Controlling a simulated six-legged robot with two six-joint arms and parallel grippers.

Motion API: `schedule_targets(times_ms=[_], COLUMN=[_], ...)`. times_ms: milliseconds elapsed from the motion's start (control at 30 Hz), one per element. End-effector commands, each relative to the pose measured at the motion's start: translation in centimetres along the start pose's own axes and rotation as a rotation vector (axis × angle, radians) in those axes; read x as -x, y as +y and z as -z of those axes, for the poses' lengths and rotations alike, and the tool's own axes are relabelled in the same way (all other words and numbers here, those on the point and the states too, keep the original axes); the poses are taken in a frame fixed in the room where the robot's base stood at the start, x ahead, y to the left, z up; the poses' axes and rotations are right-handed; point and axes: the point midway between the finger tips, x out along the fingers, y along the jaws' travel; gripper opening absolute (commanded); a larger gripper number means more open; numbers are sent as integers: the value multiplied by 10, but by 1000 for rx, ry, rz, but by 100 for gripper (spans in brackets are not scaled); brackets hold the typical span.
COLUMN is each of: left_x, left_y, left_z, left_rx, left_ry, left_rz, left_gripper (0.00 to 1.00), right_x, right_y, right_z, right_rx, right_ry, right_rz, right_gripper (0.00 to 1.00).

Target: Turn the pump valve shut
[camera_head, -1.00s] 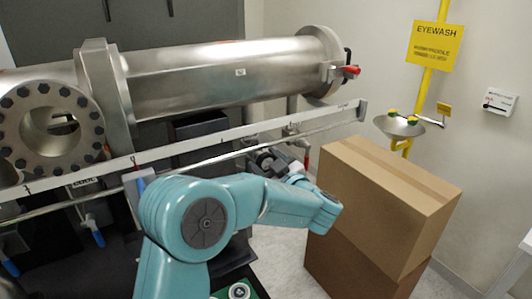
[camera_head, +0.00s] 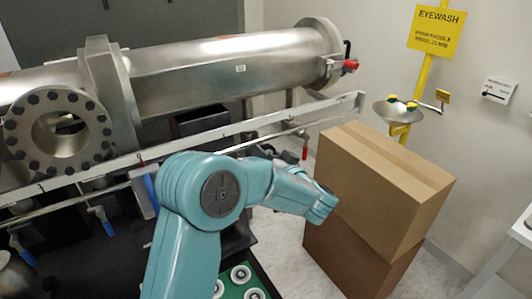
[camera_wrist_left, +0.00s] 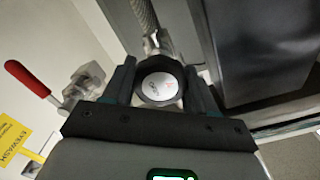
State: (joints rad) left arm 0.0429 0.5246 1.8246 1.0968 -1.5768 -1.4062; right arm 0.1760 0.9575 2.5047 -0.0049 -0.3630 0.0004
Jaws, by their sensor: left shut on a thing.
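A round dark knob (camera_wrist_left: 160,82) with a pale printed face sits between the two fingers of my left gripper (camera_wrist_left: 161,88) in the left wrist view. The fingers are shut on its sides. A metal fitting and a braided hose show beyond the knob. I take the knob for the pump valve; its turned position cannot be read. In the head view my left gripper (camera_head: 262,151) is a dark shape below the white rail, mostly hidden by my teal arm, and the knob is hidden there. My right gripper is not in view.
A red-handled valve (camera_wrist_left: 30,80) is close left of the gripper in the wrist view. A steel vessel (camera_head: 220,70) and white rail (camera_head: 240,127) run behind my arm. Stacked cardboard boxes (camera_head: 385,185) stand right. An eyewash basin (camera_head: 396,112) is beyond.

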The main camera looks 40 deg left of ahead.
Motion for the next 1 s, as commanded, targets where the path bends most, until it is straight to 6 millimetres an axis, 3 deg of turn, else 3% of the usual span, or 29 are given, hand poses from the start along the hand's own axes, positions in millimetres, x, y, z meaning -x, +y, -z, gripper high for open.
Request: schedule_targets(times_ms=[1000], left_x=[0], left_y=[1], left_z=[0], left_rx=[-964], left_ry=[1], left_rz=[-2], left_gripper=[27], right_x=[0], right_y=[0], right_z=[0], right_rx=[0], right_ry=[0], right_rz=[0], right_gripper=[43])
